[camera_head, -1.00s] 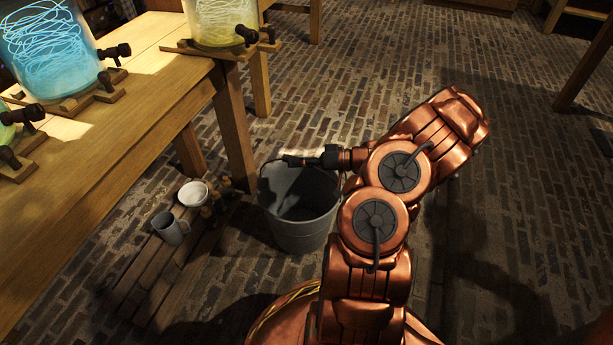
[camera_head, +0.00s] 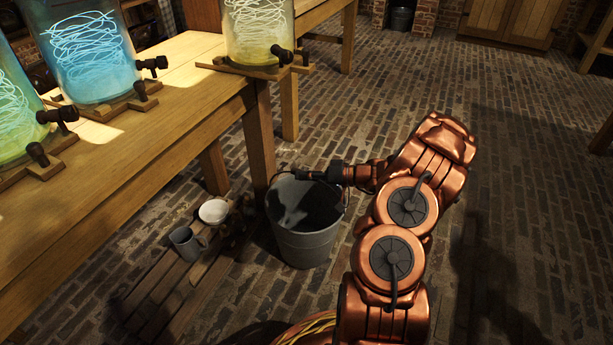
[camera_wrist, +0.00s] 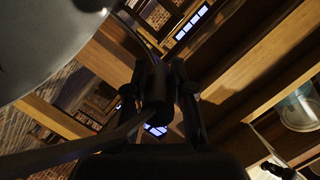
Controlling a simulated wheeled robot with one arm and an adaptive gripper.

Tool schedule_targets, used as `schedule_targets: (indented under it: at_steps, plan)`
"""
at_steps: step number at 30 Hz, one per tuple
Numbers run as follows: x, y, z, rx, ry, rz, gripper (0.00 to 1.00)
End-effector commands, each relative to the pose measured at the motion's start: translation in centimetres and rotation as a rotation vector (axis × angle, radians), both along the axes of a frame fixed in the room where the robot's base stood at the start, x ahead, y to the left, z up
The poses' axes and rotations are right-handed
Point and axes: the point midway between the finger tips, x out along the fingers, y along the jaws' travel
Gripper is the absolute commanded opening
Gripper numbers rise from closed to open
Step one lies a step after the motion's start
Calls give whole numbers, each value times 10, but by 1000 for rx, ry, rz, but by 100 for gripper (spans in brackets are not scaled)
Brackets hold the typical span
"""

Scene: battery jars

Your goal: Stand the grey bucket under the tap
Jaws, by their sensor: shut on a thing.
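The grey bucket (camera_head: 306,240) is upright beside the table's front leg, with its open top facing up. My gripper (camera_head: 318,175) is at the bucket's back rim, shut on its handle. In the wrist view my gripper (camera_wrist: 158,95) closes around a dark grip on the handle, and the pale bucket (camera_wrist: 45,40) fills the upper left. I cannot tell whether the bucket's base touches the floor. Dark taps stick out from jars on the table: one on the yellow jar (camera_head: 282,54), one on the blue jar (camera_head: 152,65), one on the green jar (camera_head: 58,115).
The wooden table (camera_head: 150,150) runs along the left, its leg (camera_head: 258,135) close to the bucket. A low slatted platform (camera_head: 165,290) holds a grey mug (camera_head: 187,243) and a white bowl (camera_head: 213,211) left of the bucket. Brick floor (camera_head: 520,200) is open to the right.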

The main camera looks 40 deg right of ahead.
Motion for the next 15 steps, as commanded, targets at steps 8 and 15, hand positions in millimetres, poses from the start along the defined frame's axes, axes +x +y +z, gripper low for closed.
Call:
schedule_targets:
  at_steps: [8, 15]
  plan:
    - [0, -1, -18, 1, -4, 0, 0]
    - [0, -1, -18, -1, -5, 0, 0]
